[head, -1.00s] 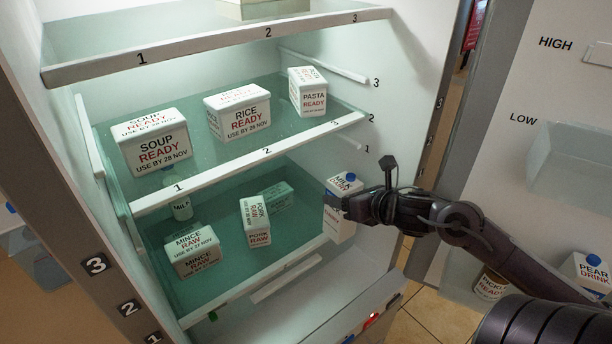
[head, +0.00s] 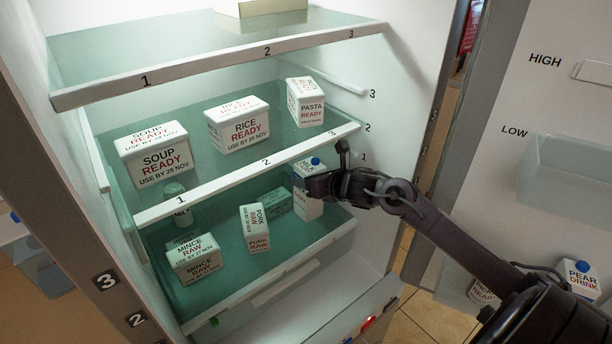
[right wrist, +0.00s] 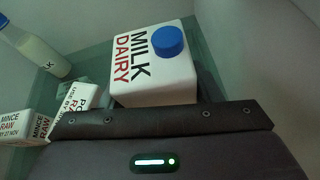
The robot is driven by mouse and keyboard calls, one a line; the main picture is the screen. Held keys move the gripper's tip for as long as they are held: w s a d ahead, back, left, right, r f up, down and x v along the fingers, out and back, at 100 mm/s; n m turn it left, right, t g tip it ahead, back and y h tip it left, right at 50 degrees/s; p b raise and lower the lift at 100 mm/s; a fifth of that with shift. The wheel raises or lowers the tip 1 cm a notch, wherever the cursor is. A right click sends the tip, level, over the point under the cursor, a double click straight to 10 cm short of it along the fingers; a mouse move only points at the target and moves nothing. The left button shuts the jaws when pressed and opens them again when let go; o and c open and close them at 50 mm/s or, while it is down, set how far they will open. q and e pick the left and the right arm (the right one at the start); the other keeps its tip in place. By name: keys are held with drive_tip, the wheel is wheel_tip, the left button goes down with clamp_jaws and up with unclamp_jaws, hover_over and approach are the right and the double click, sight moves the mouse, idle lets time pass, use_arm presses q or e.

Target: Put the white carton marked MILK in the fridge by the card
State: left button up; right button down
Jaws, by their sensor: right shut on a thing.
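The white carton marked MILK (head: 307,182), with a blue cap, is upright at the right end of the lower glass shelf of the open fridge. My right gripper (head: 304,187) is shut on it, reaching in from the right. The right wrist view shows the carton (right wrist: 152,65) close up, with MILK and DAIRY on its face. I cannot tell whether its base touches the shelf. No card is seen clearly in these frames. My left gripper is not in view.
The lower shelf (head: 235,292) also holds the mince box (head: 195,258), the pork box (head: 255,228) and a milk bottle (head: 180,212). Above are soup (head: 155,155), rice (head: 238,128) and pasta (head: 306,105) boxes. The door (head: 530,110) stands open at right, with pear drink (head: 579,275).

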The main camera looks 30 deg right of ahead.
drive_tip(key=shift+w+r, duration=0.3)
drive_tip(key=shift+w, duration=0.45)
drive_tip(key=shift+w+a+f+p, duration=0.15)
drive_tip(key=shift+w+p, duration=0.15)
drive_tip(key=shift+p, duration=0.15)
drive_tip(key=shift+s+f, duration=0.1)
drive_tip(key=shift+f, duration=0.25)
drive_tip(key=shift+c, duration=2.2)
unclamp_jaws()
drive_tip(key=shift+f, duration=0.1)
drive_tip(key=shift+s, duration=0.15)
